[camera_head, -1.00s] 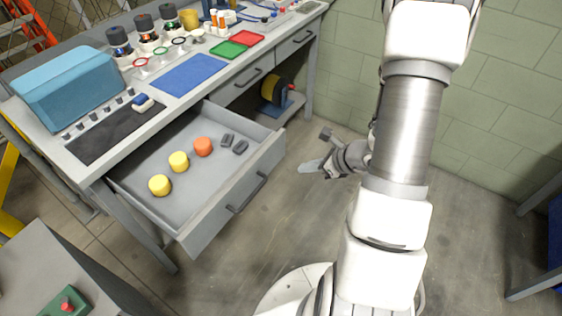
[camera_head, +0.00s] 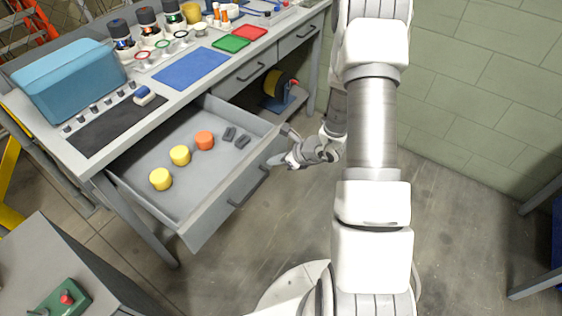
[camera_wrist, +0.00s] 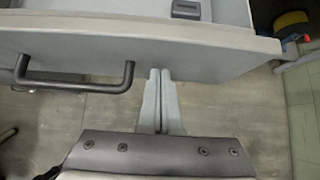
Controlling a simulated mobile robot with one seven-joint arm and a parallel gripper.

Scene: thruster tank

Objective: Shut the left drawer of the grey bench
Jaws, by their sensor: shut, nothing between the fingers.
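The left drawer (camera_head: 222,200) of the grey bench (camera_head: 90,168) is pulled well out. Inside it lie two yellow round pieces, an orange one (camera_head: 204,140) and two small dark grey blocks (camera_head: 236,136). Its dark bar handle (camera_head: 249,187) is on the front panel and also shows at left in the wrist view (camera_wrist: 75,86). My gripper (camera_head: 276,160) is at the right end of the drawer front. In the wrist view my fingers (camera_wrist: 160,72) are shut and empty, just at the lower edge of the front panel, right of the handle. I cannot tell whether they touch it.
The bench top holds a teal box (camera_head: 68,80), a blue mat (camera_head: 190,69), green and red trays and several jars. Other drawers to the right are shut. A grey cabinet (camera_head: 60,265) stands at lower left. Floor before the drawer is clear.

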